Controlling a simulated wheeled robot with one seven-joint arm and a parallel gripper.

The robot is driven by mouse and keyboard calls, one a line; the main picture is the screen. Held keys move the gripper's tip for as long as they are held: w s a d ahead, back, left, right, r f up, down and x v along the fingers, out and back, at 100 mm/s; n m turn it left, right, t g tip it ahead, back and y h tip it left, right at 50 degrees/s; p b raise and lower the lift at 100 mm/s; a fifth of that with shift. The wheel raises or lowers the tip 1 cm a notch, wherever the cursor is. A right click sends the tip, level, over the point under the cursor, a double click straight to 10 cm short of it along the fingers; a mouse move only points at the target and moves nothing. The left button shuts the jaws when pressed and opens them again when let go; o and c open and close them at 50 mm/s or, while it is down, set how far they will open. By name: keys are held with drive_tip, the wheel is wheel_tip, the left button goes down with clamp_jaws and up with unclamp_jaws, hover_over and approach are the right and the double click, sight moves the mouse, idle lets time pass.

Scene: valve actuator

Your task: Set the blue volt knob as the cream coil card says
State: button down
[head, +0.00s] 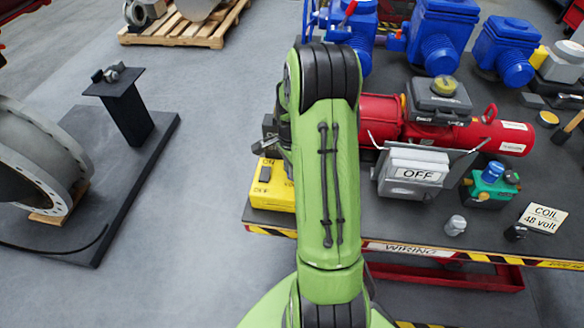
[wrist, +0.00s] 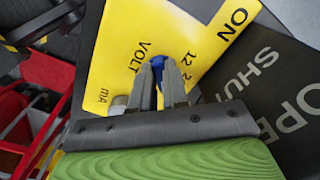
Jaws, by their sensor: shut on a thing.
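The blue volt knob (wrist: 157,61) is on the face of a yellow box (wrist: 112,58) marked ON, VOLT and mA. My gripper (wrist: 160,72) is shut on the knob, one finger on each side. The numbers 12 and 2-something show to the right of the knob; the rest of the dial and the knob's pointer are hidden by the fingers. In the head view the yellow box (head: 272,196) is at the table's left end, partly behind my green arm, which hides the knob. The cream coil card (head: 543,217) lies at the table's right front and reads COIL 48 volt.
A grey box marked OFF (head: 415,174), a red actuator cylinder (head: 485,134) and a green block with a blue cap (head: 489,187) stand right of my arm. A dark plate with large lettering (wrist: 265,92) lies close beside the yellow box. Floor at left is partly clear.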

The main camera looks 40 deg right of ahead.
drive_tip(key=c, duration=1.1)
unclamp_jaws()
drive_tip(key=shift+c, duration=0.2)
wheel_tip(320, 180, up, 16)
drive_tip(key=p, duration=0.2)
drive_tip(key=shift+f, duration=0.1)
drive_tip(key=s+a+r+n+t, duration=0.1)
drive_tip(key=s+a+r+n, duration=0.1)
drive_tip(key=a+r+n, duration=0.5)
drive_tip(key=s+a+r+n+t, duration=0.1)
drive_tip(key=s+a+n+t, duration=0.3)
drive_tip(key=s+a+n, duration=0.9)
drive_tip(key=a, duration=0.2)
drive_tip(key=shift+s+a+n+t, duration=0.25)
drive_tip(key=shift+a+n+t, duration=0.05)
drive_tip(key=shift+a, duration=0.05)
